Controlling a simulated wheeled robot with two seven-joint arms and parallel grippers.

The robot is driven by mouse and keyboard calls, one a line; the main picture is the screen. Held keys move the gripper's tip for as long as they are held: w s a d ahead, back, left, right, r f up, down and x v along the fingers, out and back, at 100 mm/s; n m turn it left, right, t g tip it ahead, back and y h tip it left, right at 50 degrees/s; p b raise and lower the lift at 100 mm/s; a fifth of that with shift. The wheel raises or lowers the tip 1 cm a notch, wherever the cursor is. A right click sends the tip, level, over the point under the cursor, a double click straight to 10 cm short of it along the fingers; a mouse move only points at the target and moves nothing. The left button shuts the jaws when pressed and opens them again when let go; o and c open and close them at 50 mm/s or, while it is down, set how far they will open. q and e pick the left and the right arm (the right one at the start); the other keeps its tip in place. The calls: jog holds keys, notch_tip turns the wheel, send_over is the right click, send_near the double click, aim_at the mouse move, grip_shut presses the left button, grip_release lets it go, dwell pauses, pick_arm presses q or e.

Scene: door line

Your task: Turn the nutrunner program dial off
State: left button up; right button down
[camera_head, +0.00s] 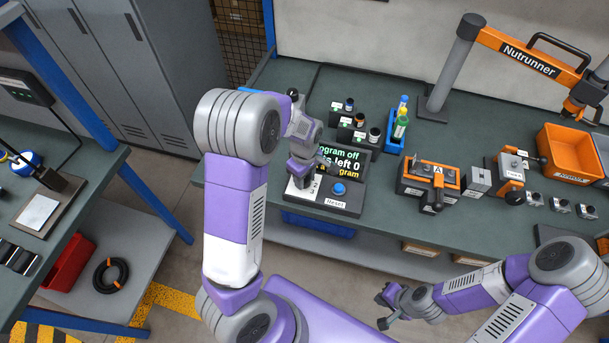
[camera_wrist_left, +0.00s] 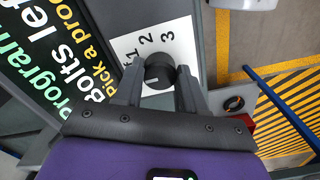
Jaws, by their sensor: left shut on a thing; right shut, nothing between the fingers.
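The program dial (camera_wrist_left: 159,70) is a round black knob on a white plate (camera_wrist_left: 128,46) marked 1, 2 and 3. My left gripper (camera_wrist_left: 159,88) is shut on it, one finger at each side. A pale mark shows on the dial's lower left side; which label it points to I cannot tell. In the head view my left gripper (camera_head: 300,172) hides the dial. The screen (camera_head: 346,158) beside it shows "…ogram off" and "…ts left 0", partly covered by my wrist. My right gripper (camera_head: 386,308) is shut and empty, in front of the bench.
A blue button (camera_head: 338,189) sits right of the dial on the control box (camera_head: 345,207). Several small bottles stand behind the screen. The orange-and-black fixture (camera_head: 430,180) is to the right, and an orange bin (camera_head: 570,153) is farther right. The nutrunner arm (camera_head: 530,55) stands at the back.

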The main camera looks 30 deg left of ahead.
aim_at(305, 179)
dwell(0.4)
pick_arm(q)
jog(key=o, duration=1.1)
notch_tip(305, 179, up, 8)
jog(key=shift+f+p, duration=0.15)
jog(key=shift+p, duration=0.8)
jog(key=shift+f, duration=0.1)
